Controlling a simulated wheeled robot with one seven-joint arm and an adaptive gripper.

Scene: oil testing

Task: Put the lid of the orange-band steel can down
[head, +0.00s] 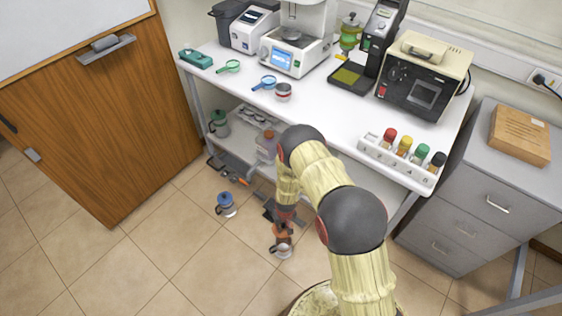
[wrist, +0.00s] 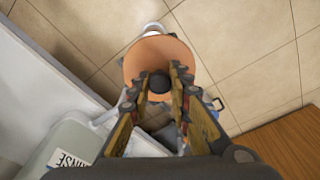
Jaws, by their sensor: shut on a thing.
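The steel can with the orange band (head: 283,251) stands on the tiled floor below the bench, near the front. My gripper (head: 283,222) is low above it, pointing down. In the wrist view my gripper (wrist: 160,78) is shut on the black knob (wrist: 160,83) of the orange lid (wrist: 152,60), which lies broad under the fingertips. The lid also shows in the head view (head: 280,231), just above or at the can's top; I cannot tell whether they touch. A pale bit of the can (wrist: 153,28) shows past the lid's edge; the rest is hidden.
A blue-topped can (head: 225,206) stands on the floor to the left. A rinse container (head: 267,146) sits on the lower shelf (wrist: 30,85). The white bench (head: 330,115) holds instruments and several capped bottles. Floor tiles (head: 165,250) at front left are clear.

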